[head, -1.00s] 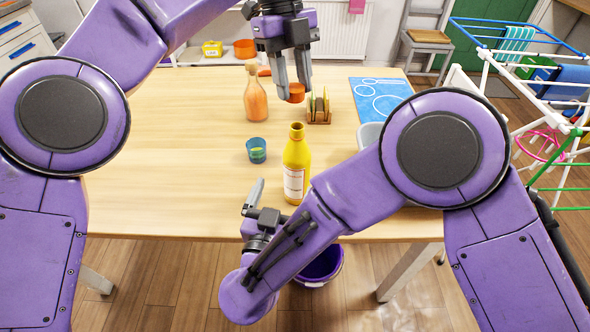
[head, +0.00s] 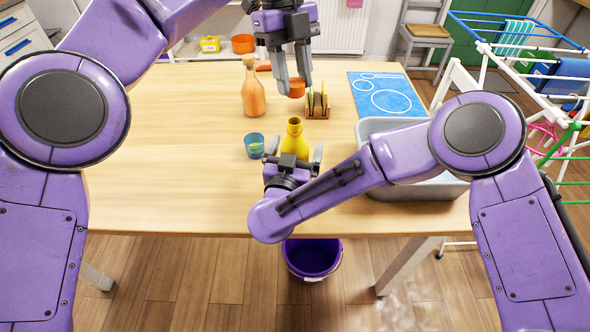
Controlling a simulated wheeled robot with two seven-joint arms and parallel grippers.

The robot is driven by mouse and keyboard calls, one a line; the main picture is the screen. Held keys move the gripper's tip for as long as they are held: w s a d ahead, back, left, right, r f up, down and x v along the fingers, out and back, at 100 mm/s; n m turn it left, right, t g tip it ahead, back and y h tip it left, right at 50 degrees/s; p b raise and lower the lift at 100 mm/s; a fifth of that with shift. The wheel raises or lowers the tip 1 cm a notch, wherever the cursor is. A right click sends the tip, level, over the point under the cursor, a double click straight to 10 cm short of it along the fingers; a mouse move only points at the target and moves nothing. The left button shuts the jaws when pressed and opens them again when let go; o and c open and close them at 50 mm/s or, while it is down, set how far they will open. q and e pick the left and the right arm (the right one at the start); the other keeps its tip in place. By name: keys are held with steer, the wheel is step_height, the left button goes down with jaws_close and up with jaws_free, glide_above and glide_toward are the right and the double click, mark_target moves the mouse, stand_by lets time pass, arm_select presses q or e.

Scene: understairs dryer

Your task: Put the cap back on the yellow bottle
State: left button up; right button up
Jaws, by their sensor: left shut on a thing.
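The yellow bottle (head: 294,143) stands upright on the table, its neck open and uncapped at the top. My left gripper (head: 293,85) is shut on an orange cap (head: 297,90) and holds it above the table, beyond the bottle in the picture. My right gripper (head: 296,150) is open, with one finger on each side of the bottle. The gripper and wrist hide the bottle's lower part and label, and I cannot tell whether the fingers touch it.
An orange bottle (head: 254,97) and a blue cup (head: 255,146) stand left of the yellow bottle. A rack with sponges (head: 318,107) stands behind it. A grey tub (head: 425,190) and a blue mat (head: 388,97) are at right. A purple bucket (head: 312,262) stands on the floor.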

mark_target(295, 121)
steer(key=c, duration=1.5)
arm_select(q)
steer(key=shift+f, duration=2.5)
steer(key=shift+f, duration=0.85)
steer(key=shift+f, duration=0.6)
